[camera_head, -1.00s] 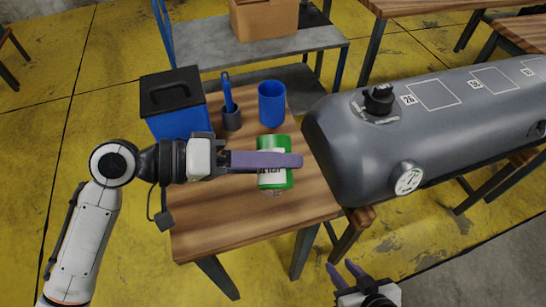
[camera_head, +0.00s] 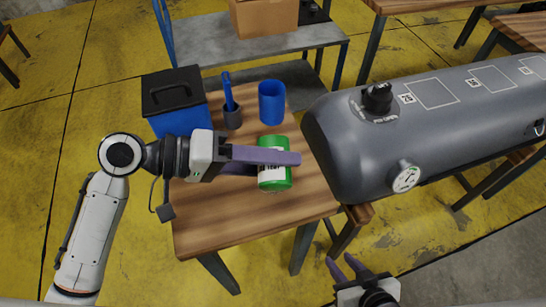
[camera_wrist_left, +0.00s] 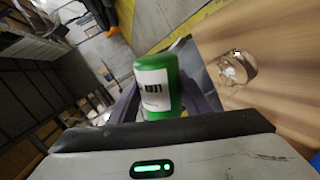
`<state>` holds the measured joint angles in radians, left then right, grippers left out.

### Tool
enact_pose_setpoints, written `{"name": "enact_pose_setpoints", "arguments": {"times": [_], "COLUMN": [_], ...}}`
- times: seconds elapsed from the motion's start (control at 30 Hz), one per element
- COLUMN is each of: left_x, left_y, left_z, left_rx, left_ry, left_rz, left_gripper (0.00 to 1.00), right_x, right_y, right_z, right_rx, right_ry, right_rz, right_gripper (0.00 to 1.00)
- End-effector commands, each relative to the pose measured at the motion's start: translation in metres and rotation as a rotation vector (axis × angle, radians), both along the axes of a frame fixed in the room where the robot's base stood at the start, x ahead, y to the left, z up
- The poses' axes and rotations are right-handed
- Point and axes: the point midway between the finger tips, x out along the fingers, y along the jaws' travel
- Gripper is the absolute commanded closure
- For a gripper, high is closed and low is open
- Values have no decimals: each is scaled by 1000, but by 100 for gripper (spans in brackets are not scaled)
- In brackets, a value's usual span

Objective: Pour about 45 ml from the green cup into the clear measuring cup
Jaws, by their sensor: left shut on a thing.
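The green cup (camera_head: 274,147), with a white printed label, is between the purple fingers of my left gripper (camera_head: 285,158). The fingers are shut on its sides and hold it above the wooden table; its exact tilt is hard to judge. In the left wrist view the green cup (camera_wrist_left: 158,85) also sits between both fingers. The clear measuring cup (camera_wrist_left: 237,68) stands on the table to the right of the green cup in that view. I cannot make it out in the head view, and its liquid level is unclear. My right gripper (camera_head: 341,264) is empty and open, low in front of the table.
On the wooden table (camera_head: 235,229) stand a blue cup (camera_head: 271,103), a dark holder (camera_head: 232,118) with a blue tool, and a blue box with a black lid (camera_head: 172,92). A large grey tank (camera_head: 440,115) with a gauge is close on the right.

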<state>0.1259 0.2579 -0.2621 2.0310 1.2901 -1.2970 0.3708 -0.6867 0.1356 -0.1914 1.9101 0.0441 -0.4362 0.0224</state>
Motion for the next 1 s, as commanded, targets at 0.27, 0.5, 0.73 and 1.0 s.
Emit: {"name": "enact_pose_setpoints", "arguments": {"times": [0.27, 0.5, 0.73, 1.0], "left_x": [-2, -2, -2, -2], "left_y": [0, 0, 1, 1], "left_z": [2, 3, 4, 5], "left_rx": [-2, -3, -4, -4], "left_ry": [16, 32, 49, 71], "left_rz": [0, 0, 0, 0], "left_gripper": [80, 80, 80, 80], "right_x": [0, 0, 0, 0], "right_y": [0, 0, -1, -1], "right_z": [5, 9, 14, 16], "right_rx": [0, -1, -1, -1], "right_ry": [-1, -1, 0, 0], "right_rz": [0, -1, -1, -1], "right_gripper": [69, 69, 69, 69]}}
